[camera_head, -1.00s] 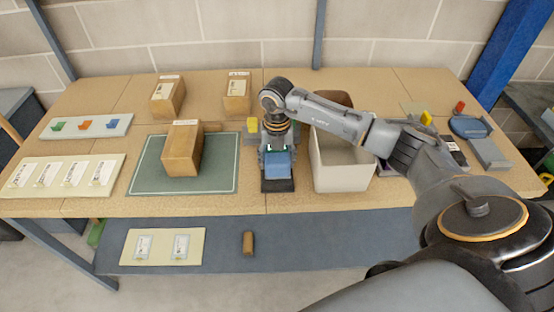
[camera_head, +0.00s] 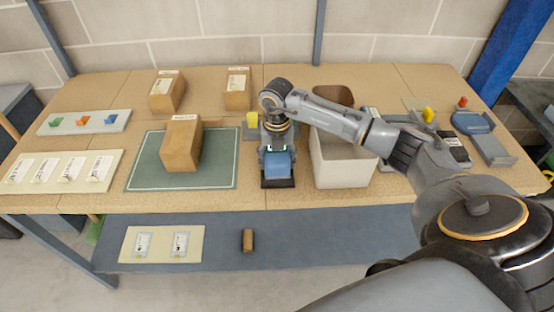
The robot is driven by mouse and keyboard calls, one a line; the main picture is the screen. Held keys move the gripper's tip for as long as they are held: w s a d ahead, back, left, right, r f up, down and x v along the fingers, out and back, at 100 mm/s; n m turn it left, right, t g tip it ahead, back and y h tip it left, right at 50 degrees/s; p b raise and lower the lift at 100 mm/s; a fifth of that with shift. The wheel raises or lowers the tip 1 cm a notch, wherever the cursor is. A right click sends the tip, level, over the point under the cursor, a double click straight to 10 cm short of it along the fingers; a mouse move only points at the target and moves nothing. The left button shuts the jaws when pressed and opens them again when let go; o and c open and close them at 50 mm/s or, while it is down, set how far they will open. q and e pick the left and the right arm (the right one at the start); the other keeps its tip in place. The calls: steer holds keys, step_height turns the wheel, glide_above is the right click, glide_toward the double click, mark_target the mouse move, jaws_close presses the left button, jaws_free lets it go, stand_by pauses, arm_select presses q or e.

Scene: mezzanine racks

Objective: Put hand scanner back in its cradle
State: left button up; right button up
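A blue block-like thing (camera_head: 278,166), which looks like the hand scanner, sits on a black base (camera_head: 278,184) that may be its cradle, near the table's front edge. My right gripper (camera_head: 277,146) points down directly over and behind the blue thing. Its fingers are partly hidden, and I cannot tell whether they grip it or only stand around it. My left gripper is not in view.
A grey open bin (camera_head: 342,175) stands just right of the gripper, under my forearm. A green mat (camera_head: 215,178) with a cardboard box (camera_head: 182,145) lies to the left. Label boards, two more boxes and a blue round item (camera_head: 470,122) also occupy the table.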

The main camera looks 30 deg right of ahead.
steer(key=o, duration=1.4)
steer(key=shift+o, duration=0.2)
